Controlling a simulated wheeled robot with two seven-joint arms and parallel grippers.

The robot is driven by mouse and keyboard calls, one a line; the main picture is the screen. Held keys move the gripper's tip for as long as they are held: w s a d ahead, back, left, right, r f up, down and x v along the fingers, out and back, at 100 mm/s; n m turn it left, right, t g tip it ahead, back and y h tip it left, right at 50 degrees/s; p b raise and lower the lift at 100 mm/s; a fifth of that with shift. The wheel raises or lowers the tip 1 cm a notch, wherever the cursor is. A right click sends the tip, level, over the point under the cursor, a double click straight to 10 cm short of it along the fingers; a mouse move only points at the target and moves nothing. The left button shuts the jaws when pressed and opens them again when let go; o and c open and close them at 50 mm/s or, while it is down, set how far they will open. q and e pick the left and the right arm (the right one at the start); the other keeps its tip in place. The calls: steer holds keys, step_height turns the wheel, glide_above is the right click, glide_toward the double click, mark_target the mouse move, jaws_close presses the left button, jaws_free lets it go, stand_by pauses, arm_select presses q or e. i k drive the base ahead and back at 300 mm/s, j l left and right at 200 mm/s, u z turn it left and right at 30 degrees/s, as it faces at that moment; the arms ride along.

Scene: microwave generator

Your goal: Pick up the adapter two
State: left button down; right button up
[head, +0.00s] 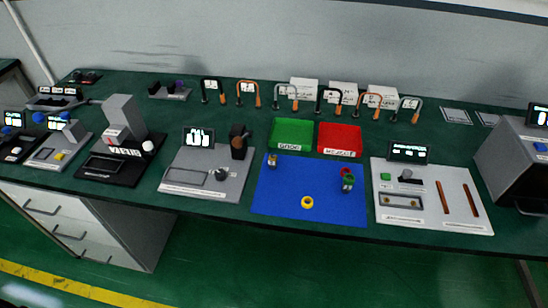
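No part marked as adapter two can be made out in the head view. Small loose parts lie on the blue mat (275,195): a yellow ring (307,202) near its front, a small brass-and-grey part (272,160) at its back left, and a green-and-grey cylindrical part (348,183) at its right. I cannot tell which of these, if any, is adapter two. Neither of my grippers is in view.
A green tray (275,134) and a red tray (359,139) stand behind the mat. Grey instrument stations flank it, left (215,186) and right (458,214). Several bent black, orange and grey cables (256,95) stand along the back. A grey box (510,160) stands far right.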

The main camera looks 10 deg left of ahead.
mark_target(272, 161)
steer(key=i+j, duration=0.1)
steer(key=j, duration=0.35)
steer(key=i+j, duration=0.1)
steer(key=j, duration=0.8)
steer(key=i, duration=0.05)
